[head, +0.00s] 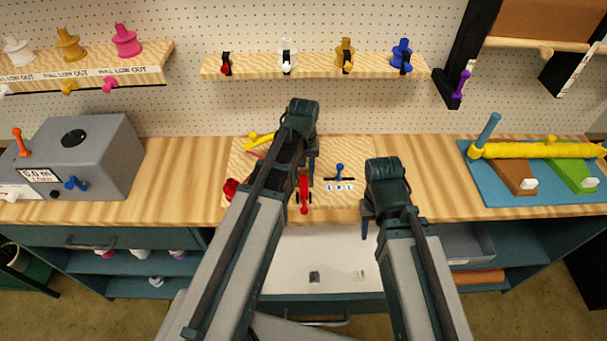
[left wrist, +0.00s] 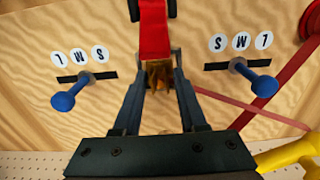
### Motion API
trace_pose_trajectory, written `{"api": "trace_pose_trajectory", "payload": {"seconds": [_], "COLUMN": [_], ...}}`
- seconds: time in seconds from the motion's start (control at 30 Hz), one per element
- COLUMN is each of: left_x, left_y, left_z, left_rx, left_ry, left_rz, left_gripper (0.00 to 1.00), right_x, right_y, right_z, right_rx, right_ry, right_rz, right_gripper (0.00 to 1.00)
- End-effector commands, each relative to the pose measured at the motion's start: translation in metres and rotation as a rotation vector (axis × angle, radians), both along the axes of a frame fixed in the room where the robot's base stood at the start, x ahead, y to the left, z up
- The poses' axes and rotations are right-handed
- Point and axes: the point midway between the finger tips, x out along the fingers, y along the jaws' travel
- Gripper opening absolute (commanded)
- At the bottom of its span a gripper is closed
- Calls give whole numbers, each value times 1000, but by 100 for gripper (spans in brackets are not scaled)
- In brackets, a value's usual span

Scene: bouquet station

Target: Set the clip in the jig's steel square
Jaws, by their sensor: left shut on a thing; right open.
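My left gripper (head: 312,168) is over the wooden jig board (head: 350,200). In the left wrist view its fingers (left wrist: 158,68) are shut on a small brown-gold piece (left wrist: 158,78), which looks like the clip. This piece is at or just above the board, beside the end of a red bar (left wrist: 154,32) with black ends. The red bar also shows in the head view (head: 304,188). I cannot make out the steel square; the fingers and red bar may hide it. My right gripper (head: 368,222) is open and empty near the bench's front edge.
Blue pegs (left wrist: 70,98) in black slots marked L, M, S flank the fingers. A red ribbon (left wrist: 262,100) crosses the board nearby. An open white drawer (head: 325,255) holds two small pieces. A grey machine (head: 95,150) stands left, a blue tray (head: 480,180) right.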

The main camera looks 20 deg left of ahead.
Motion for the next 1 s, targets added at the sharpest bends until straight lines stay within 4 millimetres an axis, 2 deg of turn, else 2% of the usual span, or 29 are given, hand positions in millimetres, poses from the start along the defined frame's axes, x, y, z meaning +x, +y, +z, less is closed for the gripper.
{"api": "trace_pose_trajectory", "payload": {"seconds": [0.3, 0.33, 0.5, 0.77, 1.0], "left_x": [0, 0, -1, -2, -1], "left_y": [0, 0, 0, -1, 0], "left_z": [-6, -6, -5, 4, 32], "left_rx": [0, 0, -1, -1, -1], "left_ry": [0, 0, 3, 4, 2], "left_rz": [0, 0, 0, -1, 0], "left_gripper": [0, 43, 71, 71, 71], "right_x": [0, 0, 0, 0, 0], "right_y": [0, 0, 0, 0, 0], "right_z": [-6, -6, -5, 4, 32], "right_rx": [0, 0, 0, 0, 0], "right_ry": [0, 0, 0, 0, 0], "right_rz": [0, 0, 0, 0, 1], "right_gripper": [50, 50, 50, 50, 50]}}
